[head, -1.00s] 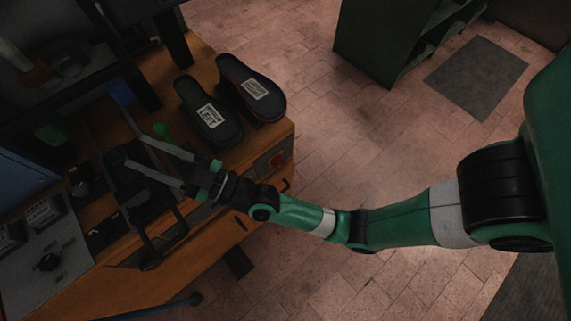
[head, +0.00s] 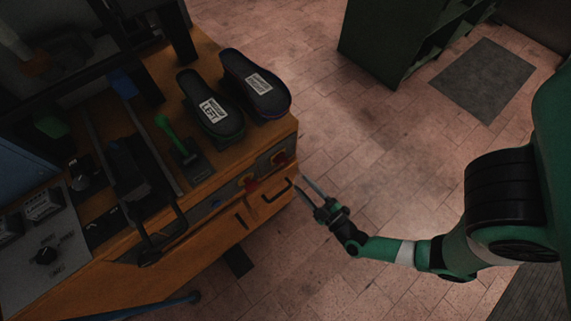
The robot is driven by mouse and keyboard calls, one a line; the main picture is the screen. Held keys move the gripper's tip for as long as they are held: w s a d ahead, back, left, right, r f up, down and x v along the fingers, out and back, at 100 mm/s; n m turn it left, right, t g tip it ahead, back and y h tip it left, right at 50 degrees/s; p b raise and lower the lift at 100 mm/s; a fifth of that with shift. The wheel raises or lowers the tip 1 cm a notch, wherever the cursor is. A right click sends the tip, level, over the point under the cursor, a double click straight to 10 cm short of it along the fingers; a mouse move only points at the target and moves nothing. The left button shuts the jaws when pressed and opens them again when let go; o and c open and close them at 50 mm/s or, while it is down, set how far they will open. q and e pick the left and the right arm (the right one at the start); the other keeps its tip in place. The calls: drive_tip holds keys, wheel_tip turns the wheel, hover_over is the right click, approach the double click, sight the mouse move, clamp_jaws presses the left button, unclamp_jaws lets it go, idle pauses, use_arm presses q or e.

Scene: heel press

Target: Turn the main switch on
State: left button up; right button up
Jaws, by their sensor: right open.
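One control (head: 250,183) is left of the other control (head: 279,158). Which of them is the main switch I cannot tell, and their settings are too small to read. My right gripper (head: 301,186) is open and empty. It is just right of the bench front, by a dark handle (head: 276,191), with its fingers pointing up and left. Whether it touches anything is not clear. My left gripper is not in view.
Two dark shoe soles (head: 210,106) with white labels lie on the bench top. A green-handled lever (head: 170,133) stands near them. A grey panel (head: 62,283) with a black knob is at lower left. Tiled floor (head: 370,140) is free between the bench and a green cabinet (head: 385,45).

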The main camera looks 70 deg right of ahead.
sight(284, 163)
drive_tip(key=b+x, duration=0.3)
drive_tip(key=x, duration=0.6)
drive_tip(key=shift+w+d+f, duration=0.1)
drive_tip(key=shift+w+d, duration=0.05)
drive_tip(key=shift+d, duration=0.1)
drive_tip(key=shift+w+d, duration=0.2)
drive_tip(key=shift+w, duration=0.2)
clamp_jaws()
